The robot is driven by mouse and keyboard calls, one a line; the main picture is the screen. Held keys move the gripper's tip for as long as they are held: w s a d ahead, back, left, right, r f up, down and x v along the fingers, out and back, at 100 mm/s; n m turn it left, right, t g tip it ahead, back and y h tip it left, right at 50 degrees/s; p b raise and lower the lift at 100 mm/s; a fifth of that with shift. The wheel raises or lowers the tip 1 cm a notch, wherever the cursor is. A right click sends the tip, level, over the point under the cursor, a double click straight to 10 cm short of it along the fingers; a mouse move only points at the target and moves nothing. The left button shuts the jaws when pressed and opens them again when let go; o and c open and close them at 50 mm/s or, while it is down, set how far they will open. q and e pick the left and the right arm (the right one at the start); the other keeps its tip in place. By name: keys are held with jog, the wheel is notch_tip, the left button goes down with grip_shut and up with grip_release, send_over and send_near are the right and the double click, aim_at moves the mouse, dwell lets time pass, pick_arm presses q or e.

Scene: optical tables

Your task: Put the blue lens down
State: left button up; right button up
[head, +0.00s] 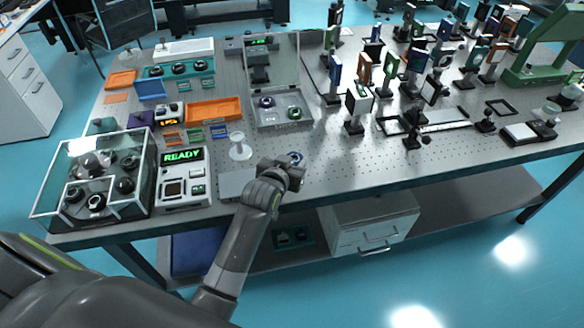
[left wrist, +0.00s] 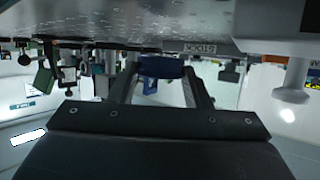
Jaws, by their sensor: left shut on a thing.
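The blue lens (head: 295,157) is a small dark-blue ring with a pale centre, near the front edge of the optical table (head: 345,165). My left gripper (head: 288,167) is shut on it. In the left wrist view, which shows the table upside down at the top, the blue lens (left wrist: 160,67) is pinched between the two fingertips, seen edge-on. It looks close to the tabletop; whether it touches cannot be told. My right gripper is not in view.
A white round-topped stand (head: 240,147) and a grey plate (head: 236,184) are left of the gripper. A clear-lidded case (head: 262,122) holding lenses lies behind. A box reading READY (head: 183,180) is further left. Bare table lies right of the gripper; mounted optics stand beyond.

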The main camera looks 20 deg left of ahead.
pick_arm(q)
jog(key=shift+f, duration=1.5)
jog(key=shift+f, duration=0.15)
jog(key=o, duration=1)
jog(key=shift+o, duration=0.2)
